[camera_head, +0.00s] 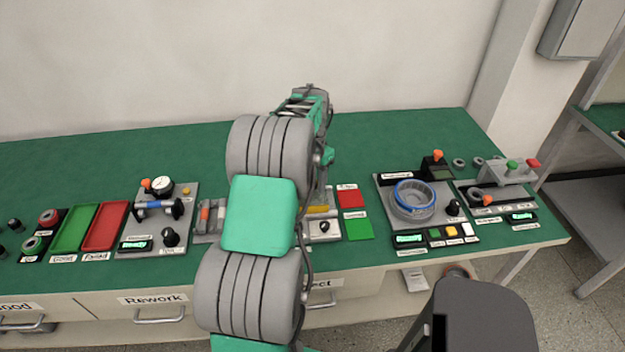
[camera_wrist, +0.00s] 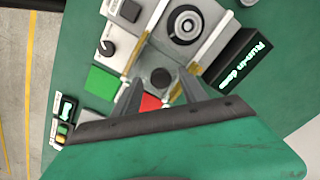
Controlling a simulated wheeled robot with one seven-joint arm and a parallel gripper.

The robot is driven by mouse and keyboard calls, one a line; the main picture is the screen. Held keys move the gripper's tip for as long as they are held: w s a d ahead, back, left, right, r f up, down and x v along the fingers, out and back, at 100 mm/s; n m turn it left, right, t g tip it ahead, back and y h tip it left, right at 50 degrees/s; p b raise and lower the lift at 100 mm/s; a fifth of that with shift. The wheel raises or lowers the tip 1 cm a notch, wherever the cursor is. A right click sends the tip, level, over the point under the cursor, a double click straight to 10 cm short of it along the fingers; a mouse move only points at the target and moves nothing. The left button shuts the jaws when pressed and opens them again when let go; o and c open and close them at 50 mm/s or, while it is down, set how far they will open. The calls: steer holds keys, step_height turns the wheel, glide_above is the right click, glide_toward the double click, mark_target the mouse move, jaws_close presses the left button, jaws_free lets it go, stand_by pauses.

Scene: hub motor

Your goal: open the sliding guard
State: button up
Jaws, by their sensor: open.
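In the head view, my arm hides the hub motor, the knob and my fingers.
A display reading "Run-in done" (camera_wrist: 240,68) stands beside the station. A green square (camera_wrist: 103,82) and a red square (camera_wrist: 150,102) lie close by. A black knob (camera_wrist: 106,48) is at the left. In the head view, a blue-ringed part (camera_head: 414,197) stands on the right.

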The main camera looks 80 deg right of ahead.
step_height(320, 180, up, 8)
steer(key=shift+f+b, duration=0.1)
steer(key=shift+b, duration=0.45)
